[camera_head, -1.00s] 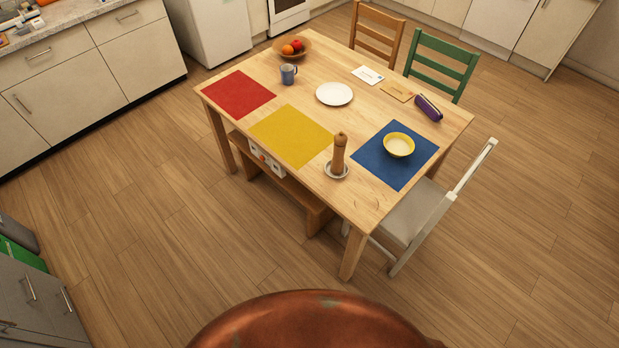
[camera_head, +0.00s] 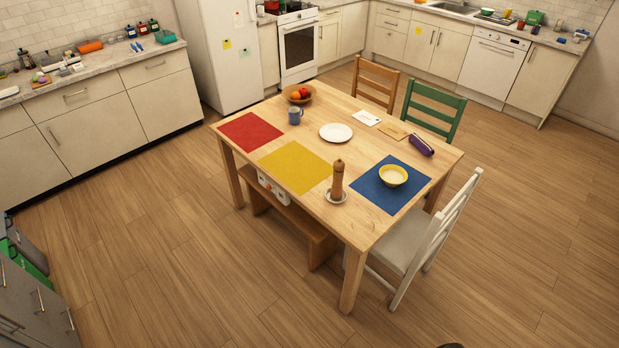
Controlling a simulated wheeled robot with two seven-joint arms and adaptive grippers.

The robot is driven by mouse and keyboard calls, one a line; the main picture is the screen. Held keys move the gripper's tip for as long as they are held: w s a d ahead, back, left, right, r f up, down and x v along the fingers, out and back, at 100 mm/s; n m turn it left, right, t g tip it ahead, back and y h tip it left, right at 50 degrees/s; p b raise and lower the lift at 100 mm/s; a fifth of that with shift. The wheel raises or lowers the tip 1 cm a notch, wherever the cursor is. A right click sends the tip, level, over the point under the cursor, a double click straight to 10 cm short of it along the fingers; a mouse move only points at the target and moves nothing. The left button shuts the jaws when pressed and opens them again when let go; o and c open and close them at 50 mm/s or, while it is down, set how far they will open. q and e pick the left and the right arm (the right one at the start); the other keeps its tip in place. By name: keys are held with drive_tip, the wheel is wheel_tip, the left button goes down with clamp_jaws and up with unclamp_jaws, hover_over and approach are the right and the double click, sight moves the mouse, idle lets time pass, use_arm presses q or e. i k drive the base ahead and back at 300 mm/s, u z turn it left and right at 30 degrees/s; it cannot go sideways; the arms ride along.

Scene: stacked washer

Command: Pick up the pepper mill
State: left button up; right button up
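The pepper mill (camera_head: 338,180) is a brown wooden turned mill with a round knob on top. Neither of my grippers shows in the head view, so nothing is seen holding the mill.
A yellow bowl (camera_head: 393,175) stands on the blue placemat. Open floor lies in front.

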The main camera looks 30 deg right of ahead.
sight(337, 191)
drive_tip(key=u, duration=0.3)
drive_tip(key=i, duration=1.6)
drive_tip(key=z, duration=0.5)
drive_tip(key=i, duration=0.85)
drive_tip(key=z, duration=0.8)
